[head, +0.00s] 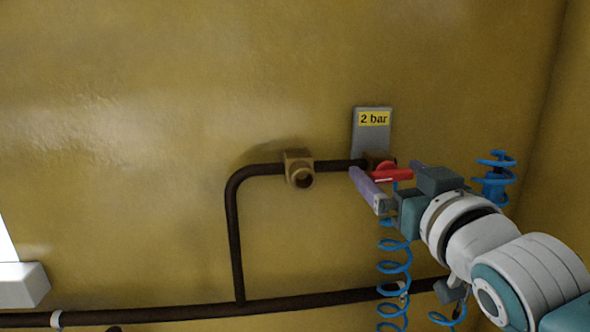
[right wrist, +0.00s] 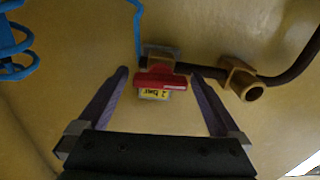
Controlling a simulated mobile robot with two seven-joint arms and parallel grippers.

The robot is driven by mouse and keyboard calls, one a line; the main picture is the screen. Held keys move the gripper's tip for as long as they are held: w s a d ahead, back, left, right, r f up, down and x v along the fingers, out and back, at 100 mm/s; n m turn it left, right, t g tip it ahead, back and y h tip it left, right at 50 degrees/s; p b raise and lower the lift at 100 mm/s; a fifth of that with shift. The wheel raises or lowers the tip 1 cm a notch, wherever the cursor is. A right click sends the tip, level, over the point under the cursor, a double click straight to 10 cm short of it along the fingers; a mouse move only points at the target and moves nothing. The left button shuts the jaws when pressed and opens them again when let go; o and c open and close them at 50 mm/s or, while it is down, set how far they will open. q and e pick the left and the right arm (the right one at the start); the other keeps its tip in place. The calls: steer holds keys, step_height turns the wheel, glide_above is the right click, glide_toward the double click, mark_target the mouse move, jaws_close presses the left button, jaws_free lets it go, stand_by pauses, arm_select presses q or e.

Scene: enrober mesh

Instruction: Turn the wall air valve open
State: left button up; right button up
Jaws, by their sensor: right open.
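The wall air valve is a small brass body (head: 376,158) on a dark pipe, with a red handle (head: 394,176) on its front. In the head view the handle's bar lies nearly level, roughly along the pipe. My right gripper (head: 384,167) is open at the valve, one purple finger on each side of the red handle. In the right wrist view the red handle (right wrist: 160,81) lies between the two fingertips (right wrist: 158,73), with narrow gaps at its ends; I see no clear contact. The fingers partly hide the valve in the head view. My left gripper is out of view.
A grey plate with a yellow "2 bar" label (head: 374,119) is above the valve. A brass fitting (head: 298,168) sits on the pipe to the left. A blue coiled hose (head: 394,268) hangs below, another blue coil (head: 495,178) is at right. A dark pipe (head: 180,315) runs low along the wall.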

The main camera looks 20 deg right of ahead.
steer(key=shift+c, duration=0.2)
steer(key=c, duration=1.2)
steer(key=shift+m+p, duration=0.5)
steer(key=shift+c, duration=0.3)
steer(key=o, duration=1.3)
steer(key=v, duration=1)
steer(key=shift+d, duration=0.1)
